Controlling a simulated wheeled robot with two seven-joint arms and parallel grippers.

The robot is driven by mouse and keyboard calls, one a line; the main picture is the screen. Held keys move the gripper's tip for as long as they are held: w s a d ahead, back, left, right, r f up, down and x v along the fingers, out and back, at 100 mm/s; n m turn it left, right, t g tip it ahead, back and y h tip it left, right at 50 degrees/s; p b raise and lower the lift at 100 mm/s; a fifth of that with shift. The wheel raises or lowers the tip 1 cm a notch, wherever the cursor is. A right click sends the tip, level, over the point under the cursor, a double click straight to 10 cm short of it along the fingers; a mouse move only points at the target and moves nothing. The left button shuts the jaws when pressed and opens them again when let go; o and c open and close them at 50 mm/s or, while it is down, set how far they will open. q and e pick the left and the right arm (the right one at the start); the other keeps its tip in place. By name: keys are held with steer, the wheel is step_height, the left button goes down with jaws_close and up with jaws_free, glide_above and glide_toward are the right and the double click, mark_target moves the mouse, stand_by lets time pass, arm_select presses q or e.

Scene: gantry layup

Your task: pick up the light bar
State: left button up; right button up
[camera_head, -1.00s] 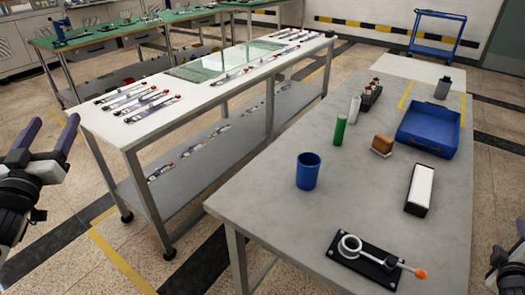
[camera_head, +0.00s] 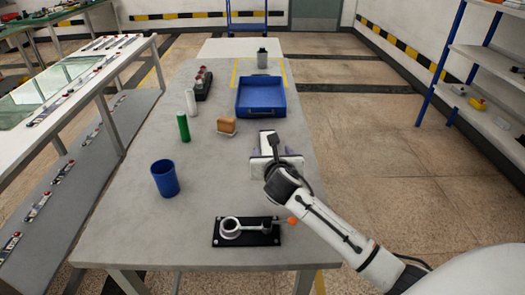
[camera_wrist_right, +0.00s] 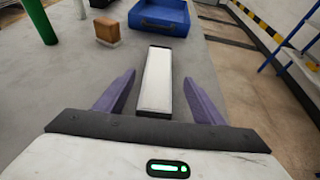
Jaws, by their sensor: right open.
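The light bar (camera_wrist_right: 157,82) is a long white bar with dark ends, lying on the grey table (camera_head: 205,218). In the head view only its far end (camera_head: 267,138) shows clearly, because my right gripper and forearm cover the rest. My right gripper (camera_wrist_right: 158,92) is open, with its purple fingers on either side of the bar in the wrist view. I cannot tell whether the fingers touch it or how high they are above the table. My left gripper is not in view.
A blue tray (camera_head: 261,110) stands just beyond the bar. A brown block (camera_head: 227,125), a green cylinder (camera_head: 183,127), a white cylinder (camera_head: 190,102) and a blue cup (camera_head: 165,178) stand to the left. A black fixture with an orange-tipped lever (camera_head: 246,231) lies nearer.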

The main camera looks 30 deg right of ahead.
mark_target(269, 151)
steer(key=b+x, duration=0.1)
steer(key=x, duration=0.5)
steer(key=shift+w+f, duration=0.2)
steer(key=shift+w, duration=0.15)
steer(key=c, duration=1.2)
steer(key=shift+r, duration=0.1)
steer(key=shift+c, duration=0.2)
